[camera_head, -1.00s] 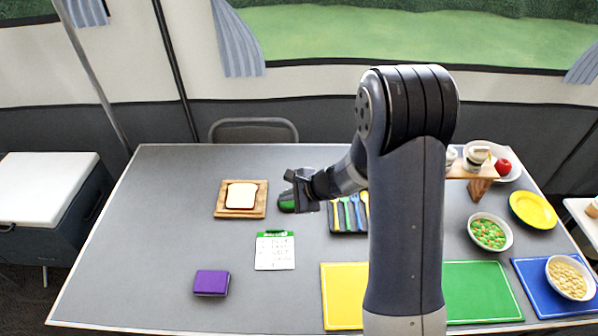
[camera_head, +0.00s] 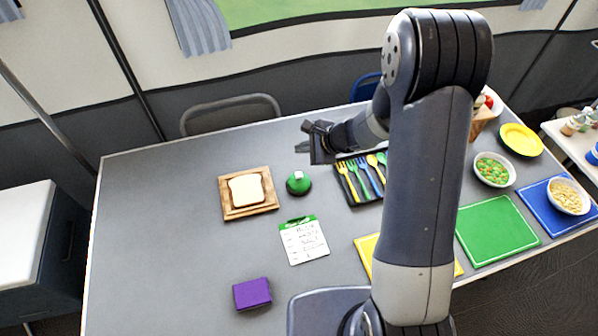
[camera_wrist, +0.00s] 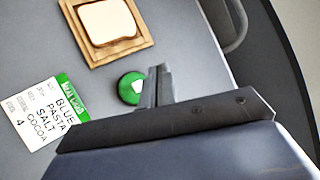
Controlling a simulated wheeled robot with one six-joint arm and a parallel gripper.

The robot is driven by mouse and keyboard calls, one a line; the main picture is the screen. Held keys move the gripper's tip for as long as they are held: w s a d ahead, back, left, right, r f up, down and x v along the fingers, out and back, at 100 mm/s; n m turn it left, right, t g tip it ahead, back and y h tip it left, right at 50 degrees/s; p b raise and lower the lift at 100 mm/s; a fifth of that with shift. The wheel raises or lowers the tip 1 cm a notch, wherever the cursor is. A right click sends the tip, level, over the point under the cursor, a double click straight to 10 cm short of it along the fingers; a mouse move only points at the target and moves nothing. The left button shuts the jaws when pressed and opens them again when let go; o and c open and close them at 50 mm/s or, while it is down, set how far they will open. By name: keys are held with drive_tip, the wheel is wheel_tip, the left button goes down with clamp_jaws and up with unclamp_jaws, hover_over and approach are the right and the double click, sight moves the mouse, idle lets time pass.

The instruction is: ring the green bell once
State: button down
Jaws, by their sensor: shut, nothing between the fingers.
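The green bell (camera_head: 298,182) is a small green dome on a dark base, standing on the grey table between the bread board and the cutlery tray. In the wrist view the bell (camera_wrist: 131,88) shows just left of my fingertips. My gripper (camera_head: 306,141) is shut and empty. In the head view it appears above and behind the bell, with a gap between them. In the wrist view my gripper's fingers (camera_wrist: 158,86) are together beside the bell; I cannot tell their exact height over the table.
A bread slice on a wooden board (camera_head: 226,207) lies left of the bell, and a cutlery tray (camera_head: 346,191) lies right. A green-topped list card (camera_head: 305,243) and a purple block (camera_head: 252,294) lie nearer. Bowls and coloured mats fill the right side. The left table area is clear.

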drive_tip(key=shift+f, duration=0.1)
drive_tip(key=b, duration=0.5)
hover_over(303, 176)
wheel_tip(303, 176, down, 7)
drive_tip(key=shift+a+r, duration=0.1)
drive_tip(key=shift+a, duration=0.05)
drive_tip(key=shift+f+b, duration=0.95)
drive_tip(key=shift+b, duration=0.25)
drive_tip(key=shift+f, duration=0.1)
idle(0.7)
drive_tip(key=shift+f+b, duration=0.35)
drive_tip(key=shift+b, duration=0.35)
